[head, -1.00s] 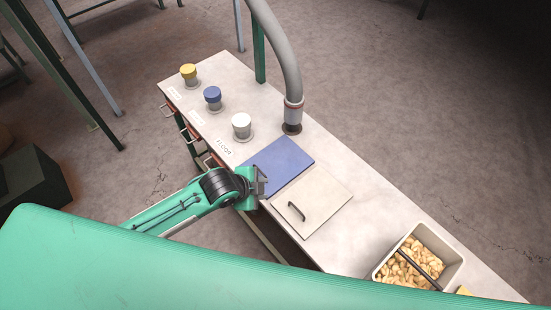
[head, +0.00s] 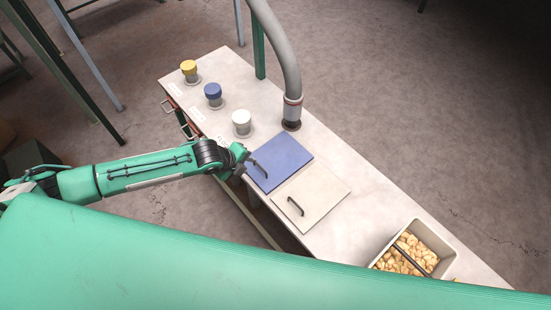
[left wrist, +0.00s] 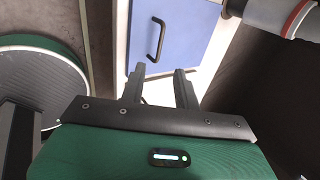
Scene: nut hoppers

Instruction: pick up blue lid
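The blue lid (head: 284,158) is a flat square panel with a dark bar handle (head: 260,168), lying on the pale bench top. My left gripper (head: 247,158) is at the lid's left edge, close to the handle. In the left wrist view, the blue lid (left wrist: 178,40) and its handle (left wrist: 156,40) lie ahead of my left gripper (left wrist: 158,78). Its two fingers are apart with nothing between them, and the handle is just beyond the fingertips. My right gripper is not in view.
A cream lid (head: 318,195) with a handle lies beside the blue one. A grey hose (head: 291,75) stands behind it. White (head: 242,122), blue (head: 213,91) and yellow (head: 189,69) knobs line the bench. A bin of nuts (head: 440,246) sits at the right end.

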